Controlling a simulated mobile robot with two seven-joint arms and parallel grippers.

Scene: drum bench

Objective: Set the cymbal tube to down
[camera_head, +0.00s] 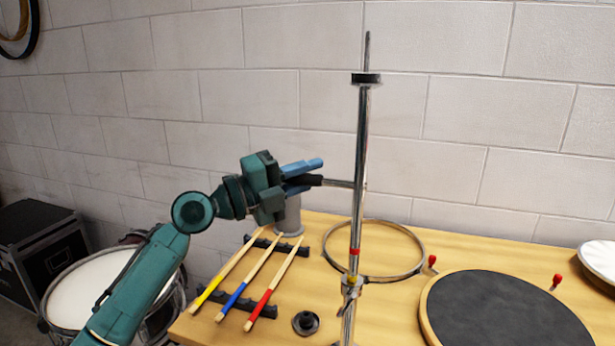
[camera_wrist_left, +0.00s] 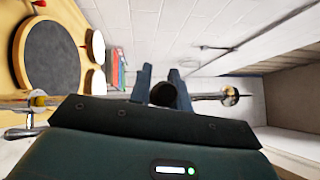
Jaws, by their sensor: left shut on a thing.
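The chrome cymbal tube (camera_head: 361,140) stands upright on the bench, with a black collar (camera_head: 366,79) and thin rod near its top. A red band (camera_head: 354,251) shows low on the tube, a little above the clamp (camera_head: 351,284). A side handle with a black grip (camera_head: 309,180) sticks out left from the tube. My left gripper (camera_head: 302,174) is shut on this black grip, left of the tube. In the left wrist view the round dark grip end (camera_wrist_left: 163,94) sits between the fingers, and the tube (camera_wrist_left: 205,97) runs sideways behind. My right gripper is not in view.
Three drumsticks (camera_head: 240,281) lie on black rests at the bench's left. A hoop (camera_head: 418,262) lies behind the tube, and a black round pad (camera_head: 505,315) is at right. A small black round part (camera_head: 305,323) lies in front. A drum (camera_head: 95,290) stands at left.

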